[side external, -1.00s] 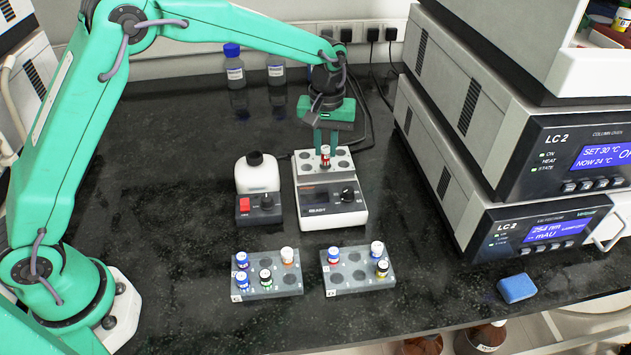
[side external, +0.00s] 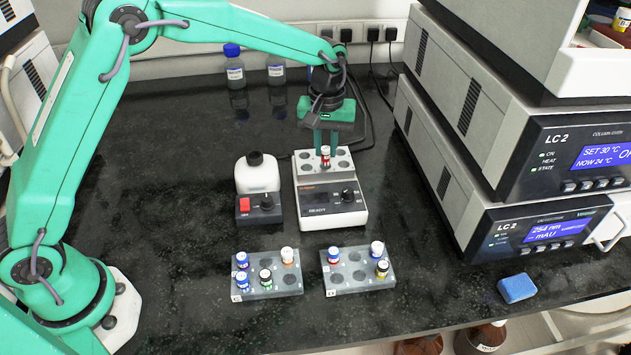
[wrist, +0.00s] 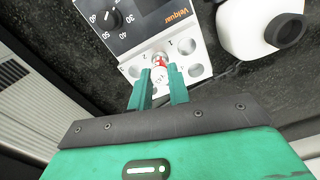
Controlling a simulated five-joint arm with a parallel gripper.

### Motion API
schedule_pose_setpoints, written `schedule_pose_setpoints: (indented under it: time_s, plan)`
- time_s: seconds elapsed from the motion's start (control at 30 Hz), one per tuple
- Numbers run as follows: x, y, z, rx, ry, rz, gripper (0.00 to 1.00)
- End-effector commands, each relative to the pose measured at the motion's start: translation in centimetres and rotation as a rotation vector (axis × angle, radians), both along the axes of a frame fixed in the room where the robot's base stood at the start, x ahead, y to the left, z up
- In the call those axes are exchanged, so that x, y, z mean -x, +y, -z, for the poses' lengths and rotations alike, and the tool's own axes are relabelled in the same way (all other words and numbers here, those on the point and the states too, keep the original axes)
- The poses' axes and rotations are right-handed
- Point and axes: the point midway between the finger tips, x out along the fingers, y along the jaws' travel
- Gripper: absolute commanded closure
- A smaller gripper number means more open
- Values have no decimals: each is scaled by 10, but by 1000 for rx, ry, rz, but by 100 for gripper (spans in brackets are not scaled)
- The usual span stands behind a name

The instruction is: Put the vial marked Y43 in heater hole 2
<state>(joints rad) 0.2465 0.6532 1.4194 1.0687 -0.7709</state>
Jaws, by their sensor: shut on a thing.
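A small vial with a red-and-white top (side external: 325,156) stands upright at the heater block. My gripper (side external: 326,150) points down from above with its fingers shut on this vial. In the wrist view the vial (wrist: 160,62) is between the tips of the two green fingers (wrist: 160,88). I cannot read its mark. The heater (side external: 331,203) is white, with a grey control panel and round holes in its top plate. Empty holes show beside the vial, one of them near a printed 1 (wrist: 187,46). The vial's lower end and the hole under it are hidden.
Two grey racks (side external: 268,290) (side external: 345,284) with several capped vials stand in front. Stacked LC units (side external: 470,180) are at the right. A blue sponge (side external: 517,288) lies at front right.

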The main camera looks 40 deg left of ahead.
Motion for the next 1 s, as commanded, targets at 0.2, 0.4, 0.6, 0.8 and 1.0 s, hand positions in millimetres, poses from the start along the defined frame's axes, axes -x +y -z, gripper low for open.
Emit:
schedule_pose_setpoints:
  time_s: [0.2,0.4,0.6,0.8,1.0]
  plan:
    - [0,0,0,0,0,0,100]
    - [0,0,1,0,0,0,100]
    - [0,0,4,0,0,0,100]
    - [0,0,6,0,1,0,100]
    - [0,0,8,0,1,0,100]
